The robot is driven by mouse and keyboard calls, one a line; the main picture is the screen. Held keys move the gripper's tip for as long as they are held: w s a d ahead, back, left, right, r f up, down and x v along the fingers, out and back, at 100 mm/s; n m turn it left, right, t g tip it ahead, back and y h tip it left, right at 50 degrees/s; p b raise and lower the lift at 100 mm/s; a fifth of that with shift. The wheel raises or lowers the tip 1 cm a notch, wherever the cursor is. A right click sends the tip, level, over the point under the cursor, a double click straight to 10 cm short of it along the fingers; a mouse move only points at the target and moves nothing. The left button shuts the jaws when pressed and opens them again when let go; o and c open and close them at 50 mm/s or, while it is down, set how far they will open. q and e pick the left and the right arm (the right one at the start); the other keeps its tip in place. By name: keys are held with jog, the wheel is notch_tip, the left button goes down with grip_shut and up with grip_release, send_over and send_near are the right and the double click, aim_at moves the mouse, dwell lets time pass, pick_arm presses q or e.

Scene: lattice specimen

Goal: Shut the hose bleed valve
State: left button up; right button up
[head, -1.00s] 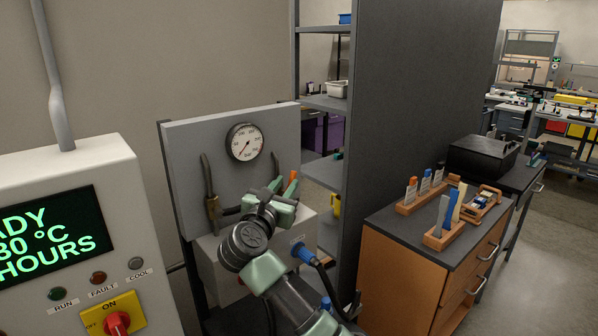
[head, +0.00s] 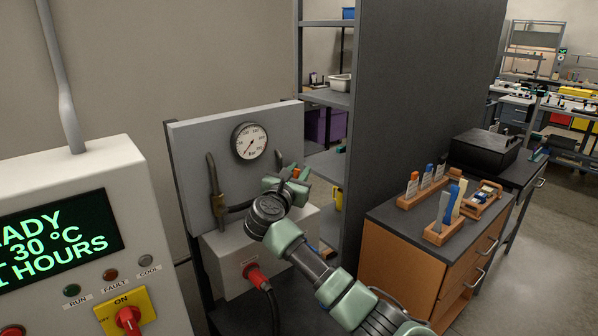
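A grey panel (head: 184,150) carries a round dial gauge (head: 249,141). My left gripper is not in view.
A box below the panel bears a red plug (head: 257,276) with a black cable. A control cabinet (head: 150,215) with a red knob (head: 128,318) stands at left. A shelf rack (head: 328,98) and a wooden cabinet (head: 392,262) with racks stand at right.

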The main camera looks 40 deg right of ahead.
grip_shut()
dwell(1.3)
